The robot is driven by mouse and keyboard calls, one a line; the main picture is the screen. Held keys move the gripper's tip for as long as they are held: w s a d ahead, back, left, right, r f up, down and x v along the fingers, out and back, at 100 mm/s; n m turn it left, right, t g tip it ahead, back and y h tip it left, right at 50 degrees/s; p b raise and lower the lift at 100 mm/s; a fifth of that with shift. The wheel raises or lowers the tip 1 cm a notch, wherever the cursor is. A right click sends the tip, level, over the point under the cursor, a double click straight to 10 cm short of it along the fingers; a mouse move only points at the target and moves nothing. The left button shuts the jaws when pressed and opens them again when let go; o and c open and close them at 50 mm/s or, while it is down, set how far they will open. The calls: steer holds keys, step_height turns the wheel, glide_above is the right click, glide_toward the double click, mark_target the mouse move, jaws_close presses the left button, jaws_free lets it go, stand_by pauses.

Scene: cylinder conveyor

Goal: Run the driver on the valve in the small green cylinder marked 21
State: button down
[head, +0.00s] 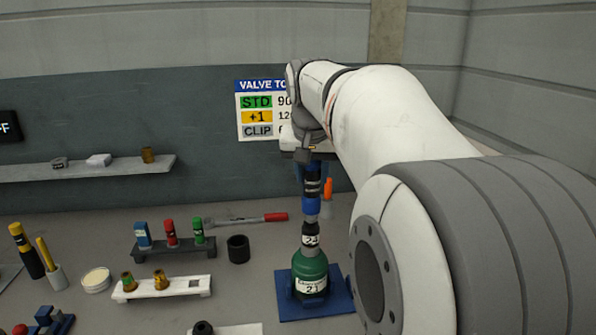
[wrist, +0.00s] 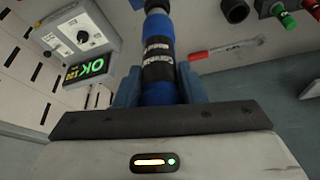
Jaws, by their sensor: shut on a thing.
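The small green cylinder marked 21 (head: 310,275) stands upright on a blue base plate (head: 285,303) on the table. A blue and black driver (head: 311,190) stands upright over it, with a black and white socket marked 2-something (head: 311,236) at its lower end. The socket sits on or right at the cylinder's top; the valve is hidden. My gripper (head: 312,160) is shut on the driver's upper part. In the wrist view the driver (wrist: 158,62) is between the two jaws. A display box (wrist: 88,68) there reads OK in green.
Behind are a dark rack (head: 165,250) with blue, red and green pieces, a red-handled wrench (head: 250,218) and a black cup (head: 238,249). A white rack (head: 185,288) holds brass fittings at left. A wall sign (head: 258,112) hangs behind my arm.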

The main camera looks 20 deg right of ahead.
steer(key=shift+s+f, duration=0.1)
steer(key=shift+f, duration=0.45)
stand_by(1.3)
steer(key=shift+r+p, duration=0.55)
steer(key=shift+p, duration=0.35)
stand_by(2.7)
steer(key=shift+r+p, duration=2.45)
steer(key=shift+r, duration=0.7)
